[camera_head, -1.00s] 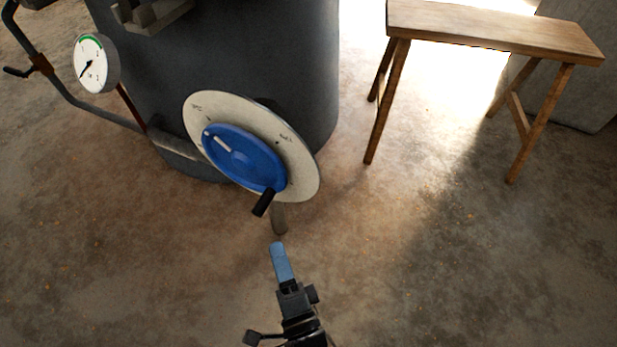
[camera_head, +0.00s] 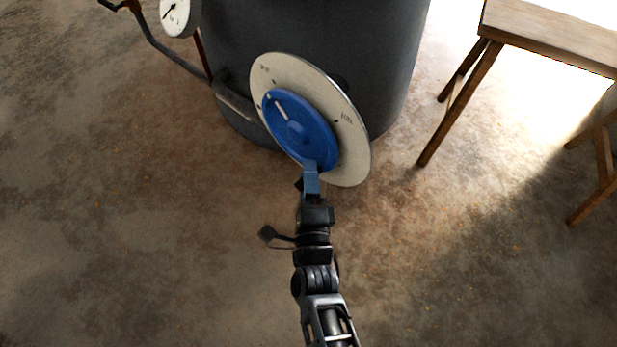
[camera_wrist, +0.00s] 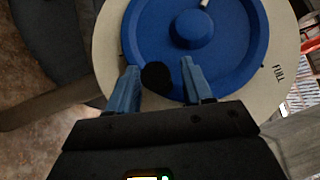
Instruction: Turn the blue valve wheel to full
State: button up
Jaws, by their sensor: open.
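The blue valve wheel (camera_head: 297,128) sits in front of a pale round dial plate (camera_head: 354,150) on the dark tank. A white mark on the wheel points to the upper left in the head view. The wheel also shows in the wrist view (camera_wrist: 230,60), with the word FULL on the plate at right. The wheel's black handle (camera_wrist: 156,76) lies between the fingers of my gripper (camera_wrist: 158,88) in the wrist view. My gripper, also in the head view (camera_head: 311,168), is open at the wheel's lower edge. In the head view the gripper hides the handle.
The dark tank (camera_head: 310,30) stands behind the plate. A white gauge (camera_head: 177,15) and a pipe (camera_head: 170,50) are at upper left. A wooden bench (camera_head: 550,32) stands at right. The floor around my arm is clear.

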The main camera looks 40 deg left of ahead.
jog(key=shift+c, duration=0.5)
grip_shut()
